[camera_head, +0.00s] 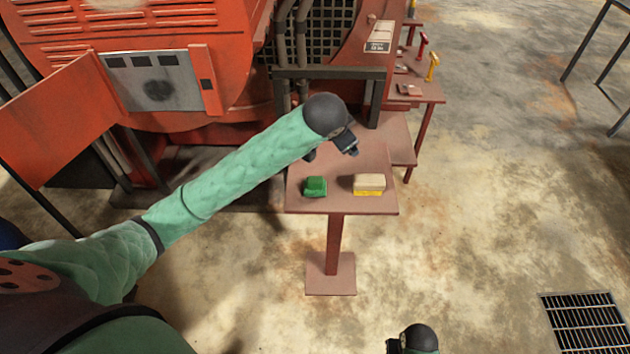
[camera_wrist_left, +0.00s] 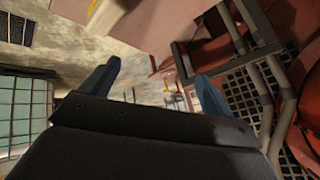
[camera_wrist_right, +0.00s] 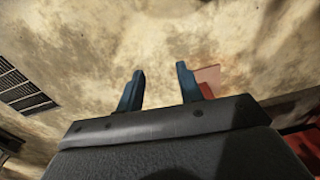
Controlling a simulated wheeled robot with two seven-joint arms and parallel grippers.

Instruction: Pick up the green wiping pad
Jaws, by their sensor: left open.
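The green wiping pad (camera_head: 315,186) is a small block lying on the left front part of a small red-brown stand table (camera_head: 345,203) in the head view. My left gripper (camera_head: 349,146) is above the back of this table, behind and to the right of the pad and apart from it. In the left wrist view its two fingers (camera_wrist_left: 156,80) are spread with nothing between them; the pad does not show there. My right gripper (camera_head: 392,346) is at the bottom edge of the head view, far from the pad. Its fingers (camera_wrist_right: 160,85) are apart and empty over the floor.
A cream and yellow block (camera_head: 369,184) lies right of the pad with a gap between them. The large red engine machine (camera_head: 230,60) stands behind and left of the table. Another small table (camera_head: 425,90) with red and yellow items is farther back. Open floor (camera_head: 490,200) lies right.

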